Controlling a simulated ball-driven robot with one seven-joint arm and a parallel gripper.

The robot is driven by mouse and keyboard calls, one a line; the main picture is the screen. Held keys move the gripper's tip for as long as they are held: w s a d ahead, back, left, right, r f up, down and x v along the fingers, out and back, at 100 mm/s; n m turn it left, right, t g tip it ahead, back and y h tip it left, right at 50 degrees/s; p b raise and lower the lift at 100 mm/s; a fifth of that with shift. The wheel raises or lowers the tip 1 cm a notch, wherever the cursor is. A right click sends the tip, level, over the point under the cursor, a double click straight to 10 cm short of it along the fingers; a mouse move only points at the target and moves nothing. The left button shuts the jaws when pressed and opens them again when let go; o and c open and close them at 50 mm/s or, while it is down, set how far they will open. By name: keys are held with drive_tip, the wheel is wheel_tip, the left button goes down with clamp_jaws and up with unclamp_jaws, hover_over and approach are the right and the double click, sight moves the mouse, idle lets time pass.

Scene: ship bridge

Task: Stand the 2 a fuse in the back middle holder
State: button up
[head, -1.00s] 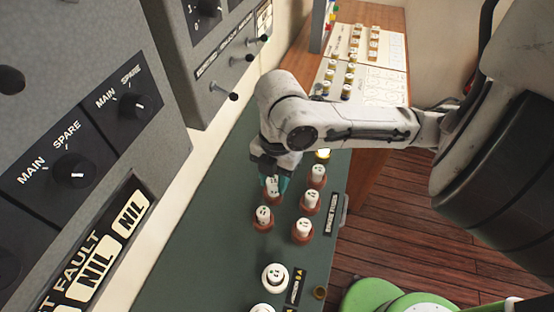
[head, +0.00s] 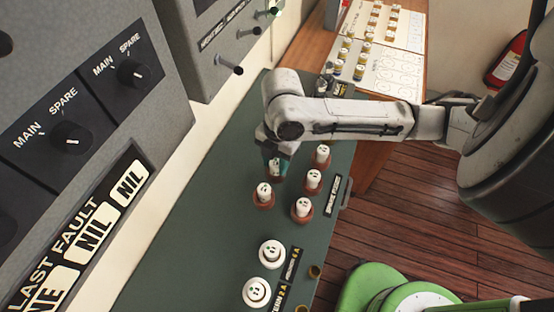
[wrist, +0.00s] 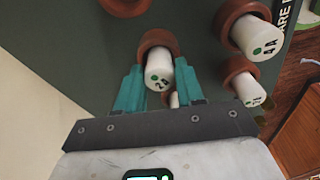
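The white fuse marked 2 A (wrist: 159,72) stands upright in a red-brown holder (wrist: 157,38); in the head view it (head: 275,166) is partly covered by my gripper. My gripper (wrist: 161,72) points down at it, with one teal finger on each side of the fuse's upper part. A narrow gap shows at the right finger, so it looks open. My gripper (head: 277,155) also shows in the head view at the back row of the fuse group. Which holder is the back middle one for the task is not clear from the views.
Other white fuses in red-brown holders stand close by, one marked 4 A (wrist: 265,46). Two white round holders (head: 272,254) are nearer on the green panel. The grey switch cabinet (head: 100,110) rises at the left. A console with small fuses (head: 395,70) is at the back.

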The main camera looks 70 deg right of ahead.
drive_tip(key=o, duration=0.3)
drive_tip(key=shift+o, duration=0.2)
drive_tip(key=shift+r, duration=0.15)
wheel_tip(320, 180, up, 12)
drive_tip(key=d, duration=0.1)
drive_tip(key=shift+d, duration=0.25)
drive_tip(key=shift+s+f, duration=0.1)
drive_tip(key=shift+f, duration=0.1)
